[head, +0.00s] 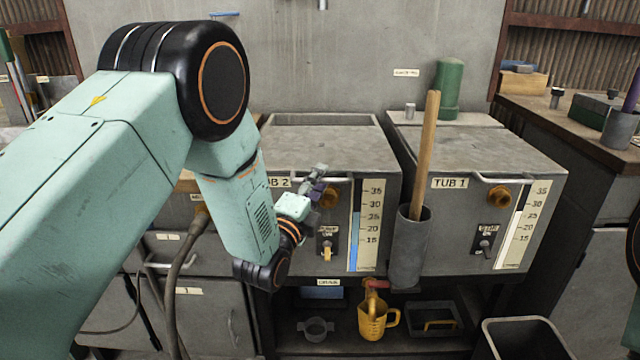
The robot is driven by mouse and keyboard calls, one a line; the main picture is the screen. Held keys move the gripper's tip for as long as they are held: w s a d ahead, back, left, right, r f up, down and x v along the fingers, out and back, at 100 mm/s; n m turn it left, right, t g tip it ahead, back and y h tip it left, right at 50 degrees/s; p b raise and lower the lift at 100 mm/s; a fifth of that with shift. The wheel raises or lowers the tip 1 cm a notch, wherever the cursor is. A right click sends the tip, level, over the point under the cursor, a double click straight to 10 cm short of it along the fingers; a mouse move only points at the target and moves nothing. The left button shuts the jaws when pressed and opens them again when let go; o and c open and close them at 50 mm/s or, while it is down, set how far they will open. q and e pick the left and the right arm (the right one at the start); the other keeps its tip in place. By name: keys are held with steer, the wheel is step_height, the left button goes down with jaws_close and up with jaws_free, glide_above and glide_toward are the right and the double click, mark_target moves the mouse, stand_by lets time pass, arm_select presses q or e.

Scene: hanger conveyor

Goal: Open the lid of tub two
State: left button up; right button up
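Tub two (338,255) is a grey box left of centre, with a partly covered "TUB 2" label and a blue-filled level gauge. Its flat grey lid (325,150) lies down on top. A pale handle (352,180) runs along the lid's front edge. My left gripper (318,178) is at the front edge of the lid, by the left part of this handle. The gripper is small and partly hidden by its own wrist, so I cannot tell whether its fingers are open or touch the handle. My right gripper is out of view.
Tub one (540,222) stands to the right with its lid down. A wooden stick (427,150) stands in a grey holder (409,250) between the tubs. A yellow jug (376,320) sits below the red-handled drain tap (376,285). A dark bin (520,325) is at lower right.

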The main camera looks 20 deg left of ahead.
arm_select(q)
steer(key=shift+w, duration=0.6)
steer(key=shift+d, duration=0.1)
steer(key=shift+r, duration=0.1)
jaws_close()
